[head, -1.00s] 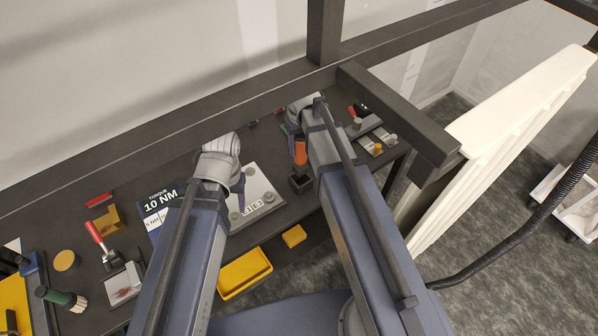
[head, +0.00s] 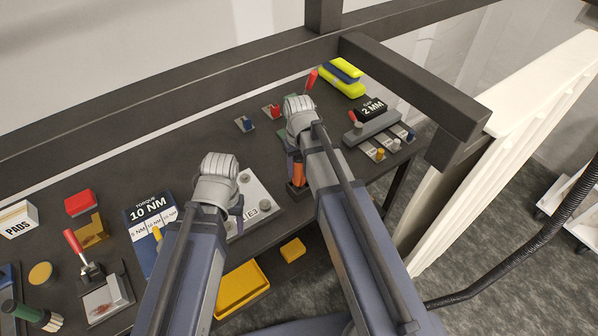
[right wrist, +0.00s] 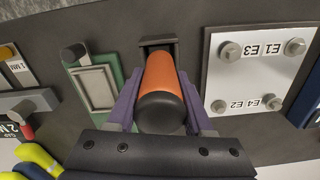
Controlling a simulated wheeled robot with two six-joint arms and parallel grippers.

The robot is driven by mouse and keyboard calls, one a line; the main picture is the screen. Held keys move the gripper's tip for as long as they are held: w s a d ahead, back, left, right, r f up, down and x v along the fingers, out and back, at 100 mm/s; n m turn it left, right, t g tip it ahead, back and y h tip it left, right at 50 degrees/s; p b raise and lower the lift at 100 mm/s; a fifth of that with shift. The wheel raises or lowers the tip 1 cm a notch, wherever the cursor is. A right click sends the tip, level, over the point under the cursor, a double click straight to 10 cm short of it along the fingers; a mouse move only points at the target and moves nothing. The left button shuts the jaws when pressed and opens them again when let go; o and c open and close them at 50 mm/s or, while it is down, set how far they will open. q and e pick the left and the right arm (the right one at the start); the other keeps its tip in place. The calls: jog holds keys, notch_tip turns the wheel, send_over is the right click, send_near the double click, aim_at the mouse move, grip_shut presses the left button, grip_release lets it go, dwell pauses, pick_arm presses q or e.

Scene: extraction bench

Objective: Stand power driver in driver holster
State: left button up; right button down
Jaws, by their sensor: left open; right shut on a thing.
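The power driver (right wrist: 160,85), an orange cylinder with a black rounded end, is between the purple fingers of my right gripper (right wrist: 160,115), which is shut on it. In the head view the driver (head: 298,172) shows below my right wrist, with its lower end at the dark driver holster (head: 298,190). The holster (right wrist: 158,44) also shows beyond the driver in the right wrist view. The driver looks roughly upright; how deep its lower end sits is hidden. My left gripper (head: 237,212) is open over the white plate, its fingers partly hidden by my arm.
The white plate with bolts (head: 262,190) is left of the holster. A green framed block (right wrist: 95,88) stands on the holster's other side. A yellow tray (head: 240,288) sits below the bench edge. A red-handled clamp (head: 82,252) is at left.

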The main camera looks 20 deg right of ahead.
jog(key=shift+r, duration=0.1)
jog(key=shift+f, duration=0.25)
jog(key=shift+c, duration=1.5)
grip_release()
jog(key=shift+r, duration=0.1)
notch_tip(320, 180, up, 12)
jog(key=p, duration=1.2)
jog(key=shift+r, duration=0.2)
jog(key=s+a+n+h, duration=0.1)
jog(key=s+a, duration=0.9)
jog(key=s, duration=0.4)
jog(key=shift+s+a+n, duration=0.25)
jog(key=shift+n, duration=0.15)
